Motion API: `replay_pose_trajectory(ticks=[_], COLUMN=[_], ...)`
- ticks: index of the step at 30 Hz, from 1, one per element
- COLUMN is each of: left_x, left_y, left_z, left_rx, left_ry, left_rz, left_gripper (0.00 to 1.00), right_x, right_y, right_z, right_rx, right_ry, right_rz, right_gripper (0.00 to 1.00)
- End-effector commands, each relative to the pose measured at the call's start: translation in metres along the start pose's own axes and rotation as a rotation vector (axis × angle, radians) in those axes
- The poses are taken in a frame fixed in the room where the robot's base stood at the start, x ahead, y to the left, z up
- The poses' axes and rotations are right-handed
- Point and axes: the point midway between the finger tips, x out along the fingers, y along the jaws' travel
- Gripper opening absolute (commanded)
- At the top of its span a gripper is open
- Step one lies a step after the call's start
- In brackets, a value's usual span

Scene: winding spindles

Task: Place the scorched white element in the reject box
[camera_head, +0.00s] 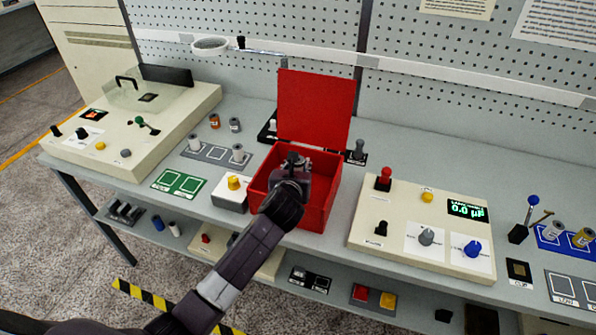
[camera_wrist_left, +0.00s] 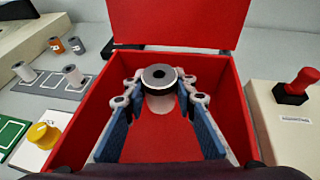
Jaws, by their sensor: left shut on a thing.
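The red reject box (camera_head: 327,196) stands on the bench with its lid (camera_head: 316,108) raised at the back. My left gripper (camera_head: 294,163) is over the open box. In the left wrist view my left gripper (camera_wrist_left: 160,82) is shut on the scorched white element (camera_wrist_left: 160,75), held between its two fingertips. The element shows a dark, blackened top with a round hole and a pale side below. It is within the outline of the box's walls; whether it touches the floor I cannot tell. In the head view my gripper hides it. My right gripper is not in view.
Left of the box are a yellow button (camera_head: 234,183), a green marked mat (camera_head: 180,182) and a grey mat (camera_head: 215,154) with white spools. A control panel (camera_head: 375,209) with a red-topped lever stands close on the right. A ring magnifier (camera_head: 210,45) hangs behind.

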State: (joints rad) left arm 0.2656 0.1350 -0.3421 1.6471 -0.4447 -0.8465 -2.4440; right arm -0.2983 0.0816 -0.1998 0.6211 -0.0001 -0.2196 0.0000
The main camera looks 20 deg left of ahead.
Motion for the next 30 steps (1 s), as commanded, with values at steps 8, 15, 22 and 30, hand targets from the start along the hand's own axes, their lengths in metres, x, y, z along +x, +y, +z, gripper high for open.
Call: replay_pose_trajectory(ticks=[8, 15, 22, 30], left_x=[0.011, 0.011, 0.014, 0.015], left_y=[0.000, 0.000, -0.001, 0.000], left_z=[-0.027, -0.027, -0.033, -0.037], left_rx=[0.001, 0.001, 0.001, 0.000], left_ry=[0.001, 0.000, 0.000, 0.001], left_rz=[0.000, 0.000, -0.001, -0.001], left_gripper=[0.01, 0.01, 0.01, 0.28], right_x=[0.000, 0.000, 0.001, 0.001], right_y=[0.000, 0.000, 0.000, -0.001], right_z=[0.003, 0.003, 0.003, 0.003], right_rx=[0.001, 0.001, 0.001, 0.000], right_ry=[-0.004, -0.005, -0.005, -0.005], right_rz=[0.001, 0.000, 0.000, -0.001], right_gripper=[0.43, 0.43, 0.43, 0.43])
